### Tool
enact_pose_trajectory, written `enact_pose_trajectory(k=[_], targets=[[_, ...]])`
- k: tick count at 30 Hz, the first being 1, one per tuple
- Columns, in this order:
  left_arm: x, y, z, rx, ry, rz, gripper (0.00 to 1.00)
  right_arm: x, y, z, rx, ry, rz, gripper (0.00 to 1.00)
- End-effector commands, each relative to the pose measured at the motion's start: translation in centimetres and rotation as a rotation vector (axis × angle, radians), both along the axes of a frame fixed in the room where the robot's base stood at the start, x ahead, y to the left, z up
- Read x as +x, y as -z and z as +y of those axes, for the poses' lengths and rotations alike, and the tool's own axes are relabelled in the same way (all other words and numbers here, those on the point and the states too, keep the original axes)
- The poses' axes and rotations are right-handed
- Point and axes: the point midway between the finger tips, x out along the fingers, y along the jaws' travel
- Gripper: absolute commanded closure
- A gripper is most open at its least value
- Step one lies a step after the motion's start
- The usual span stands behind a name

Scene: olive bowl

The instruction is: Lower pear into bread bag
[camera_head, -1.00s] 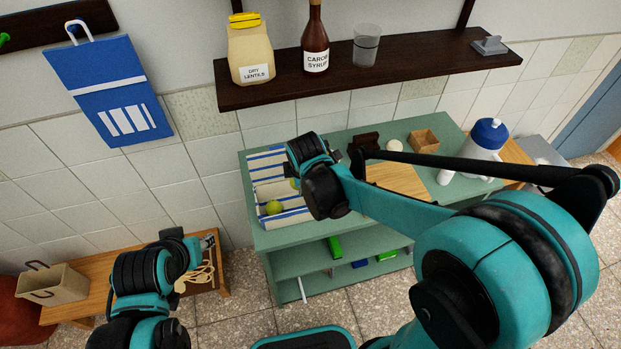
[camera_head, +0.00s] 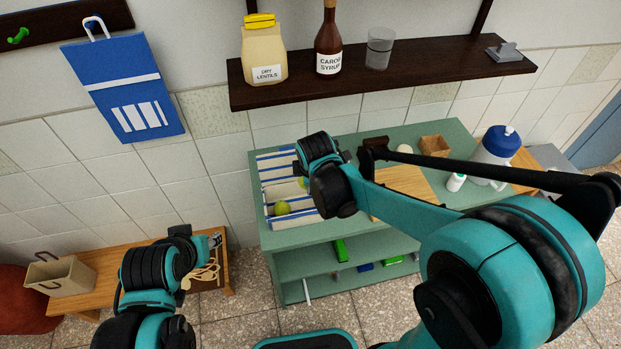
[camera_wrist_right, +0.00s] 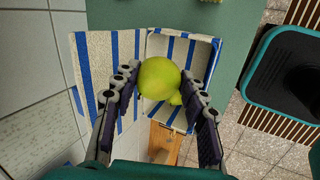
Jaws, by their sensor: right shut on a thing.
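The yellow-green pear (camera_wrist_right: 160,78) is between the fingers of my right gripper (camera_wrist_right: 160,88) in the right wrist view, held over the bag's opening. The blue-and-white striped bread bag (camera_wrist_right: 205,52) lies open beneath, with a striped flap on its left. In the head view the bag (camera_head: 275,170) is on the left end of the green counter. My black right wrist covers part of it and the right fingers. A yellow-green fruit (camera_head: 282,208) shows at the bag's front left; I cannot tell whether it is the held pear. My left gripper (camera_head: 188,250) is over the bench, its fingers unclear.
The green counter (camera_head: 350,133) also holds a wooden board (camera_head: 405,185), a small wooden box (camera_head: 436,145) and a blue-lidded jug (camera_head: 494,157). A dark wall shelf (camera_head: 400,84) hangs above. A beige basket (camera_head: 62,275) stands on the left bench (camera_head: 100,265).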

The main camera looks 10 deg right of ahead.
Motion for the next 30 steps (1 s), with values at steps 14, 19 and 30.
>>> enact_pose_trajectory(k=[14, 19, 30], targets=[[0.0, 1.8, 0.0, 0.000, 0.000, 0.000, 0.60, 0.0, 2.2, 0.0, 0.000, 0.000, 0.000, 0.69], [0.0, 2.6, 0.0, 0.000, 0.000, 0.000, 0.60, 0.0, 3.1, 0.0, 0.000, 0.000, 0.000, 0.69], [0.0, 4.1, 0.0, 0.000, 0.000, 0.000, 0.60, 0.0, 5.1, 0.0, 0.000, 0.000, 0.000, 0.69]])
